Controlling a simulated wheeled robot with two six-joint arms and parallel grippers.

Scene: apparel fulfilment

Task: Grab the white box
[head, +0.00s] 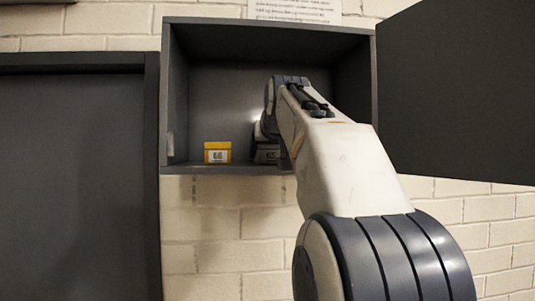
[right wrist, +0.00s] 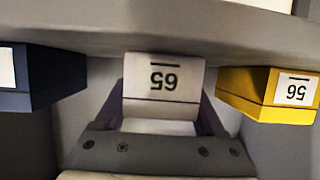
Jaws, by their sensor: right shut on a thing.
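The white box (right wrist: 163,72) is in the middle of the right wrist view, with a black number on its face that appears upside down. My right gripper (right wrist: 163,100) is shut on it, with one dark finger along each side. In the head view, my right arm reaches into the open cabinet, and the right gripper (head: 266,140) is partly hidden by the arm's own links. Part of a pale labelled face shows low beside it, at the cabinet floor. Whether the box touches the floor I cannot tell. My left gripper is not in view.
A yellow box (head: 217,153) stands left of the gripper in the cabinet (head: 215,170); it is also in the right wrist view (right wrist: 265,95). A dark blue box (right wrist: 38,75) is on the other side. The open cabinet door (head: 460,90) juts out at right.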

